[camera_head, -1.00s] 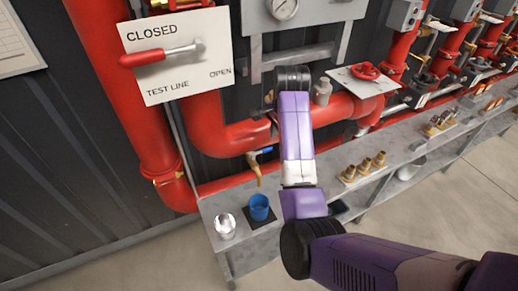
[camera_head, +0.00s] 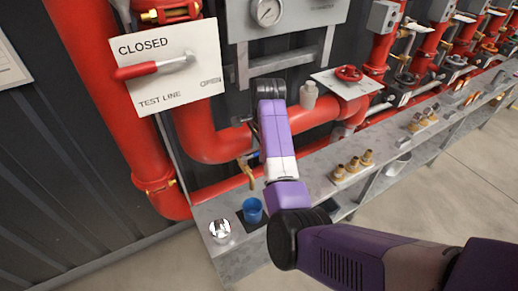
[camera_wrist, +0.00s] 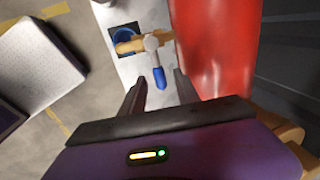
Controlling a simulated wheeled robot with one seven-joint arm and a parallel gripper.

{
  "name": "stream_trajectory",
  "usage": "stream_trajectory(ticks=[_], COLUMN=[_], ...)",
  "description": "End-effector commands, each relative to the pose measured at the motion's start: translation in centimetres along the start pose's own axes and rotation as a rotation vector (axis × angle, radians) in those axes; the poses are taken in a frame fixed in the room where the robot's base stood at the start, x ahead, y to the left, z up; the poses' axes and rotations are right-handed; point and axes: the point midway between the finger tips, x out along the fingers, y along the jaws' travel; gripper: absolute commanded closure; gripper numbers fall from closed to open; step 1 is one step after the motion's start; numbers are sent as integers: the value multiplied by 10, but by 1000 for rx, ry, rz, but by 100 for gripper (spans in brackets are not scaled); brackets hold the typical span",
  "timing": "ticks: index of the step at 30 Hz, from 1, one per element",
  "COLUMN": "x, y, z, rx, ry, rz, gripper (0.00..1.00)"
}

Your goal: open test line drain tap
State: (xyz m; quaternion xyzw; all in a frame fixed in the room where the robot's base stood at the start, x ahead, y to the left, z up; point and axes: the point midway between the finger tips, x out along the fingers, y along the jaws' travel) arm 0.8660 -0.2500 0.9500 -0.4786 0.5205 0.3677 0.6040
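The brass drain tap (camera_head: 247,174) sticks out from under the red pipe, above the bench. In the wrist view, the tap's brass body (camera_wrist: 130,46) sits over a blue cup, and its blue lever (camera_wrist: 159,77) points toward my gripper. My gripper (camera_wrist: 160,83) is open, with one dark finger on each side of the lever's end. I see no clear contact. In the head view my purple arm hides the gripper and partly covers the lever.
A blue cup (camera_head: 252,211) stands on the grey bench (camera_head: 240,245) below the tap, beside a shiny round object (camera_head: 220,230). The red pipe (camera_head: 212,135) runs close to the tap. A test line sign (camera_head: 170,67) with a red-handled lever reads closed. Brass fittings (camera_head: 354,163) stand to the right.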

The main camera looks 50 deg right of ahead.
Motion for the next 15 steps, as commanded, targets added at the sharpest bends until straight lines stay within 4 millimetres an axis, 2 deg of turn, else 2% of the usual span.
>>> stream_trajectory(ticks=[6,8,12,15], x=[1,1,1,1], y=[0,0,0,0], z=[0,0,0,0], rx=[0,0,0,0], ry=[0,0,0,0], rz=[0,0,0,0], gripper=[62,72,100,100])
